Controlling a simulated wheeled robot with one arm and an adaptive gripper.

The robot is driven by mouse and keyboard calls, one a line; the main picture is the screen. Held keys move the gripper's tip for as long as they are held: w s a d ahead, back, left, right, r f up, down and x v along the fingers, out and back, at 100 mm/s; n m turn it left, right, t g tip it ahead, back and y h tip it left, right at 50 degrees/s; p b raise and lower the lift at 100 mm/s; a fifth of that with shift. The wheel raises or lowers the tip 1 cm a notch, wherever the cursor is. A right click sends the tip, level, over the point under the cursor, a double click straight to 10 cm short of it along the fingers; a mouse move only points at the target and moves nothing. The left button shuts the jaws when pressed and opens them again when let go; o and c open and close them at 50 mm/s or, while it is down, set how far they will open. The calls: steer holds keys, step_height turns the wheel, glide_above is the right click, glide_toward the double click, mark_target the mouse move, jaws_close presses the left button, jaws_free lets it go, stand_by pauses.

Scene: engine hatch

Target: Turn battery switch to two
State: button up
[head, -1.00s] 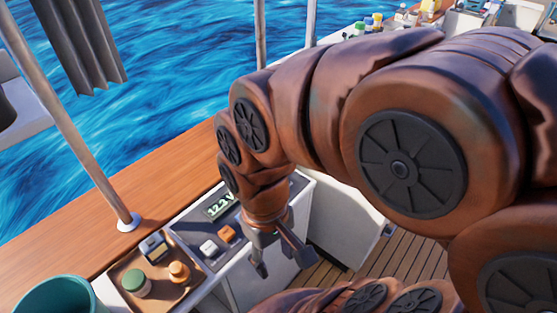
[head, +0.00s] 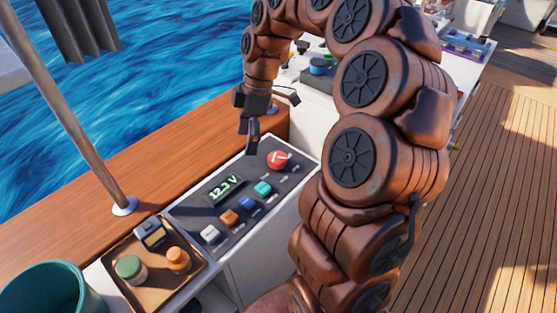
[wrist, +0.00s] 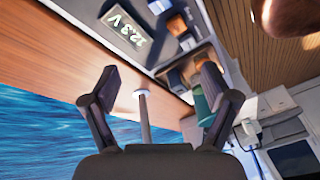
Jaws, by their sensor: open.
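The battery switch looks to be the round red knob (head: 279,159) with a pale mark on top, at the far end of the dark control panel (head: 193,216) in the head view. Its position numbers are too small to read. My gripper (head: 249,138) is above and a little left of the knob, apart from it. In the wrist view my gripper (wrist: 158,73) has its two fingers spread, with nothing between them. The knob does not show in the wrist view.
The panel also carries a 12.3 V display (head: 225,189) and a row of white, orange, blue and teal switches (head: 247,202). A brown tray (head: 139,281) with jars, a teal bucket (head: 52,292) and a metal pole (head: 85,120) stand nearer. Open deck (head: 490,200) lies right.

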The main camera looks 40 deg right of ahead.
steer(key=w+d+f+n+b, duration=0.2)
steer(key=w+d+f, duration=0.3)
steer(key=d, duration=0.4)
steer(key=n, duration=0.2)
glide_toward(278, 157)
step_height(278, 157, down, 2)
steer(key=shift+t+y, duration=0.3)
steer(key=shift+t, duration=0.2)
steer(key=shift+s+p+x, duration=0.2)
steer(key=shift+x, duration=1.7)
steer(key=shift+s+p+x, duration=0.15)
steer(key=shift+s+x, duration=0.05)
steer(key=shift+x, duration=1.65)
steer(key=shift+c, duration=0.4)
steer(key=shift+a, duration=0.1)
steer(key=c, duration=1.1)
steer(key=shift+m, duration=0.3)
steer(key=shift+f+b, duration=0.1)
steer(key=shift+b, duration=0.25)
